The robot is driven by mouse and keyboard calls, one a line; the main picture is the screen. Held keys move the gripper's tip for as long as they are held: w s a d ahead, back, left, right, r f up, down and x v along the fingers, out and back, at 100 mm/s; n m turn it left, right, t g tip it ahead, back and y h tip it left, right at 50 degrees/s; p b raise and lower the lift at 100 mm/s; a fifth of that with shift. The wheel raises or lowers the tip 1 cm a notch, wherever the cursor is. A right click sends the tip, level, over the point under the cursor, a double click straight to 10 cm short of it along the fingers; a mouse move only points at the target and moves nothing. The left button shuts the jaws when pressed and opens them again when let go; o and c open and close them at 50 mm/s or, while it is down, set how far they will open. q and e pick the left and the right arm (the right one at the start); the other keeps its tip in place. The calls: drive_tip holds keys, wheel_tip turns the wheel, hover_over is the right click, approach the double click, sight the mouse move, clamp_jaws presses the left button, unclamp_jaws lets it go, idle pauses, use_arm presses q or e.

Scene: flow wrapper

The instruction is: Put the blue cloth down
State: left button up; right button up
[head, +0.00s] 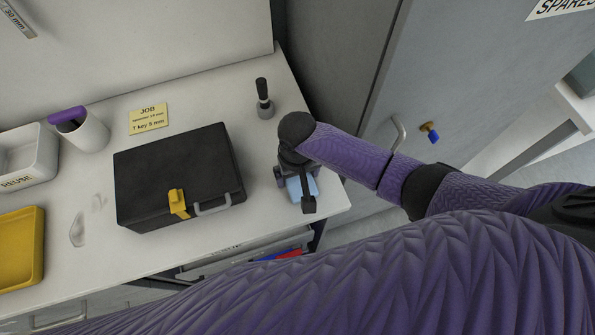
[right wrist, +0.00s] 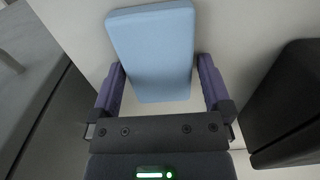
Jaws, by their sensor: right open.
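The light blue cloth (right wrist: 152,50) shows as a flat folded block on the white bench top in the right wrist view. In the head view only part of the blue cloth (head: 301,187) shows, beneath my right gripper (head: 297,190) near the bench's right front corner. In the right wrist view my right gripper (right wrist: 163,92) is open, one finger on each side of the cloth, with gaps visible beside it. My left gripper is not in view.
A black case (head: 180,180) with a yellow latch stands left of the gripper. A small dark-handled tool (head: 264,100) stands behind it. A cup (head: 82,132), a REUSE bin (head: 25,160) and a yellow tray (head: 20,250) are at the left. A grey cabinet (head: 440,80) stands right of the bench.

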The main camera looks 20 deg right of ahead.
sight(298, 177)
wheel_tip(298, 177, up, 12)
drive_tip(key=p, duration=0.5)
